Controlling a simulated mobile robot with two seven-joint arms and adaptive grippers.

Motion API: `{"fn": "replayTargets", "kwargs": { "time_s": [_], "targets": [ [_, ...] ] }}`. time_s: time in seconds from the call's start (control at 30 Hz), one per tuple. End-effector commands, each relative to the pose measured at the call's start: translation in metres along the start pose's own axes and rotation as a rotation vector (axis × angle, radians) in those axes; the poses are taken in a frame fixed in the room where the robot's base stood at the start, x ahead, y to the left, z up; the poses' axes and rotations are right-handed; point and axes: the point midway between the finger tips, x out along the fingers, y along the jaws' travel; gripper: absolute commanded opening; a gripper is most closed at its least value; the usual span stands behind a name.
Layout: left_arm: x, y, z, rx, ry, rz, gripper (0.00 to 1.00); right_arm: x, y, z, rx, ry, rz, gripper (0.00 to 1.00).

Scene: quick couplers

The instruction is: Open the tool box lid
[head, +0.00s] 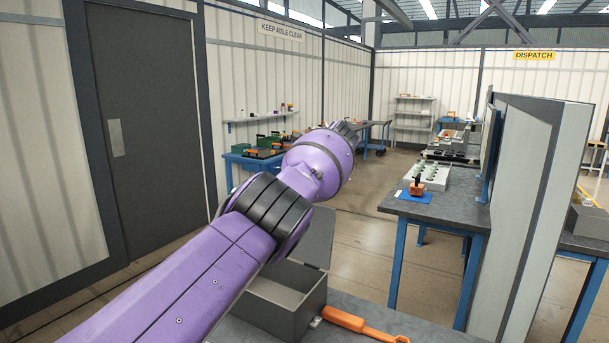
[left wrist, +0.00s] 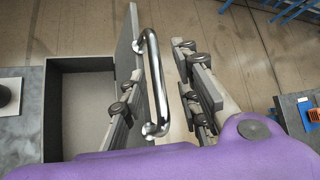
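The grey tool box (head: 282,300) sits on the near bench, partly hidden by my left arm. Its lid (head: 318,236) stands raised in the head view. In the left wrist view, the open box interior (left wrist: 85,105) shows at left, and the lid (left wrist: 128,55) is seen nearly edge-on with a chrome handle (left wrist: 152,85). My left gripper (left wrist: 160,70) is open, its fingers apart on either side of the handle, with a clear gap to the right finger. Contact on the left side cannot be told. The left gripper is hidden in the head view; my right gripper is not in view.
An orange-handled tool (head: 352,321) lies on the near bench (head: 400,325) beside the box. A blue-legged bench (head: 458,208) with a tray of parts (head: 430,177) stands to the right, next to a grey partition (head: 540,200). Open floor lies beyond the near bench.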

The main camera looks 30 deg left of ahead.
Motion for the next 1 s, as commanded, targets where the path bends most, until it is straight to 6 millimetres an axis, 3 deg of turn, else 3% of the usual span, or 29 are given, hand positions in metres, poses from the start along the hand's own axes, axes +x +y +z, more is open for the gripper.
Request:
{"fn": "replayTargets", "kwargs": {
  "time_s": [0.27,0.6,0.8,1.0],
  "targets": [
    [-0.025,0.001,0.0,-0.001,0.0,-0.004,0.3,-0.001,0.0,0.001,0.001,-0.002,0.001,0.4],
    [-0.096,0.001,-0.001,0.0,0.002,-0.002,0.3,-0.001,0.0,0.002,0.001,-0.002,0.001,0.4],
    [-0.112,0.002,-0.001,0.0,0.002,0.001,0.3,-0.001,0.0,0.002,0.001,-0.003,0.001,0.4],
    [-0.115,0.002,-0.001,0.0,0.001,0.002,0.3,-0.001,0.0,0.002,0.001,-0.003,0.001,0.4]
  ]
}}
